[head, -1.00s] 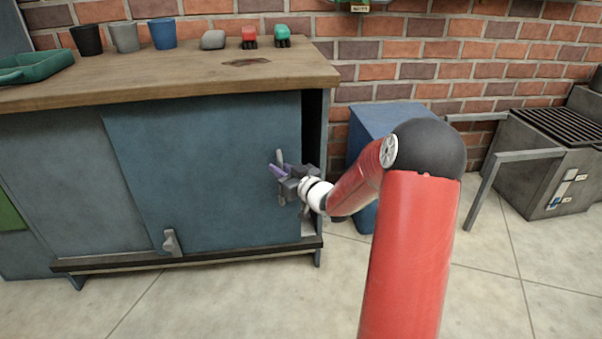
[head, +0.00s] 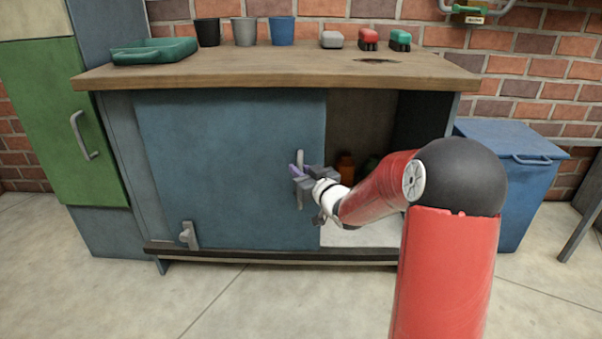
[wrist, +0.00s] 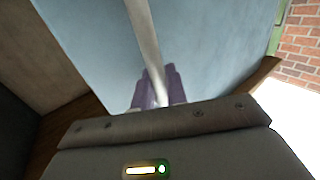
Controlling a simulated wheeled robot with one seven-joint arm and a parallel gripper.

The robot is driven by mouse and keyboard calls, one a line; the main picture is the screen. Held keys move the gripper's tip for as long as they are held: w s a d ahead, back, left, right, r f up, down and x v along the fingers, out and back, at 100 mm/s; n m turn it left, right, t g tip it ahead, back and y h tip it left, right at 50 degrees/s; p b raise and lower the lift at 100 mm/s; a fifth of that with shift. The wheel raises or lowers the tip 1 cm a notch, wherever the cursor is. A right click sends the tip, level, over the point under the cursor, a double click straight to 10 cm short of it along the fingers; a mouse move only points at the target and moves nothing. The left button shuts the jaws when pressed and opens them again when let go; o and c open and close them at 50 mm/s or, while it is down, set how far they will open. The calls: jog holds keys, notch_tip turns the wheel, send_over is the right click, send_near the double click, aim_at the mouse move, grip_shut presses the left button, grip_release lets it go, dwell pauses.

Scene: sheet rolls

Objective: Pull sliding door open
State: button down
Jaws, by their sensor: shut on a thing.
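The blue sliding door (head: 225,160) covers the left and middle of the cabinet front. Its right edge stands well inside the frame, and the compartment (head: 365,120) to the right of it is exposed. A vertical grey handle (head: 300,162) is near the door's right edge. My gripper (head: 299,172) is shut on this handle, with its purple finger pads around it. In the wrist view the handle (wrist: 143,35) runs down between the purple fingers (wrist: 158,88), against the blue door (wrist: 215,50). A second small handle (head: 188,235) sits low on the door's left side.
The wooden top (head: 290,68) holds a green tray (head: 155,51), several cups and small items. An orange bottle (head: 345,166) stands inside the compartment, partly hidden by my arm. A green cabinet (head: 50,120) stands left and a blue bin (head: 508,175) right.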

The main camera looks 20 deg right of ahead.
jog(key=shift+w+a, duration=0.1)
jog(key=shift+a, duration=0.25)
jog(key=c, duration=1.5)
grip_release()
jog(key=shift+d, duration=0.1)
jog(key=v, duration=0.7)
jog(key=shift+s+p, duration=0.3)
jog(key=shift+s, duration=0.1)
